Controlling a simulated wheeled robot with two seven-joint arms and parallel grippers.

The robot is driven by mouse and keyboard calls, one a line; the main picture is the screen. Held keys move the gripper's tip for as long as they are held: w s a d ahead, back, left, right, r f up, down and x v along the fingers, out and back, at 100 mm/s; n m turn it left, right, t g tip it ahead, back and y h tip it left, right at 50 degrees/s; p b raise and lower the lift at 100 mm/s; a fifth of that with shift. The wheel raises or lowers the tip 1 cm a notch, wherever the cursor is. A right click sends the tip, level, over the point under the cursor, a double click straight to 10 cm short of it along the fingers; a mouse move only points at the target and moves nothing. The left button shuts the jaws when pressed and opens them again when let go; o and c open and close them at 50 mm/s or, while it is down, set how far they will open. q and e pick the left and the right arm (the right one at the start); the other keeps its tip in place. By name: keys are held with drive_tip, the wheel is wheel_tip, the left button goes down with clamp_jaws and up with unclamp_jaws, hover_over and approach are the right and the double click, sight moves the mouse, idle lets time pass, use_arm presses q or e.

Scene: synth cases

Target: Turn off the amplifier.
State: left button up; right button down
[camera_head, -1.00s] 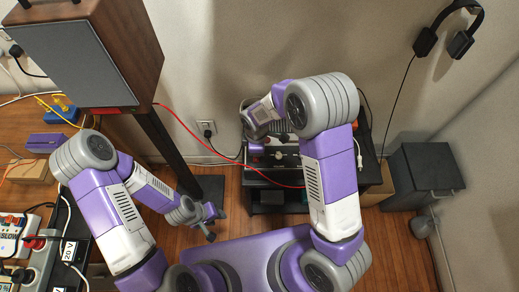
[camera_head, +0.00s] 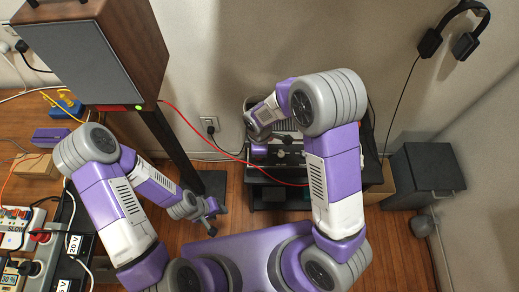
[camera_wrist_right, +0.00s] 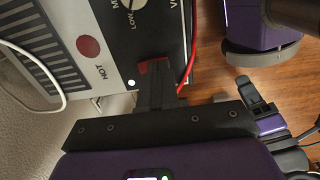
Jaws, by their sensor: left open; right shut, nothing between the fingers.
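The amplifier (camera_head: 290,158) stands on a black rack in the middle of the head view, partly hidden by my right arm. In the right wrist view its panel (camera_wrist_right: 112,72) shows a large knob (camera_wrist_right: 133,5) marked LOW, a red round spot (camera_wrist_right: 88,46) and a small whitish light (camera_wrist_right: 131,83). My right gripper (camera_wrist_right: 156,72) is shut and empty, its tips close to the panel's edge. A red piece shows at the tips; I cannot tell whether it is a switch or whether they touch it. My left gripper (camera_head: 211,216) is open and empty, low and away from the amplifier.
A large speaker (camera_head: 75,55) stands at the left, with a red cable (camera_head: 205,145) running to the rack (camera_head: 262,176). A cluttered bench (camera_head: 88,245) is at lower left. A dark box (camera_head: 427,172) stands right; headphones (camera_head: 450,35) hang on the wall.

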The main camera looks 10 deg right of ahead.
wheel_tip(320, 180, up, 13)
drive_tip(key=p, duration=0.4)
drive_tip(key=shift+s+t, duration=0.15)
drive_tip(key=shift+t, duration=0.45)
drive_tip(key=f+b, duration=0.2)
drive_tip(key=f, duration=0.2)
drive_tip(key=w+f+b, duration=0.1)
drive_tip(key=f, duration=0.4)
drive_tip(key=f+b, duration=0.2)
drive_tip(key=f, duration=0.2)
drive_tip(key=shift+w+d+f+b, duration=0.2)
drive_tip(key=shift+w+f+b, duration=0.15)
drive_tip(key=shift+f, duration=0.05)
